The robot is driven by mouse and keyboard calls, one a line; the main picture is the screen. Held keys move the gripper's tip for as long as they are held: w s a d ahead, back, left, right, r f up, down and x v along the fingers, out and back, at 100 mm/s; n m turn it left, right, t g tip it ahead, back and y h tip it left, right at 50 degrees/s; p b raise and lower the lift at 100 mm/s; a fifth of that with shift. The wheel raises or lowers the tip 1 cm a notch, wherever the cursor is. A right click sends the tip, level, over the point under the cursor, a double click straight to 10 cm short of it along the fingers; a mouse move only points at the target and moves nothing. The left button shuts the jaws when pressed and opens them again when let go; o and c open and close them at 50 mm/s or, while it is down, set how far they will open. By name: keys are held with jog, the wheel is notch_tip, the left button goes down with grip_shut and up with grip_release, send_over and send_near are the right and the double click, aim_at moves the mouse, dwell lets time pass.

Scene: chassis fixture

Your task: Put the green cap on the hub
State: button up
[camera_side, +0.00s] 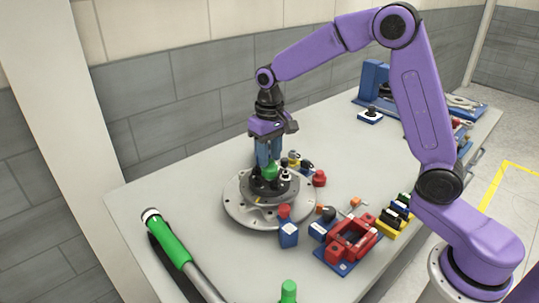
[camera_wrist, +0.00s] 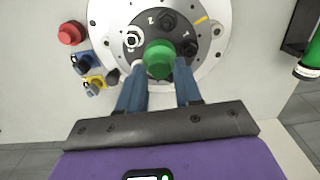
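The green cap (camera_side: 270,172) is at the tips of my gripper (camera_side: 267,165), low over the round grey hub plate (camera_side: 238,205). In the wrist view, the cap (camera_wrist: 159,58) sits between the two blue fingers of my gripper (camera_wrist: 160,68), which appear to touch its sides. The hub (camera_wrist: 207,45) is a dark disc with several numbered studs. The cap covers the part of the hub directly under it, so I cannot tell whether it touches a stud.
A red knob (camera_side: 319,178) and small yellow and blue parts stand beside the plate. A blue block with red top (camera_side: 288,233), a red fixture (camera_side: 350,243) and a green-handled tool (camera_side: 170,240) lie in front. A green-topped object (camera_side: 289,291) is at the bottom edge.

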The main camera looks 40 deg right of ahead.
jog(key=shift+r, duration=1.15)
jog(key=o, duration=0.6)
jog(key=shift+c, duration=0.2)
jog(key=shift+r, duration=2.3)
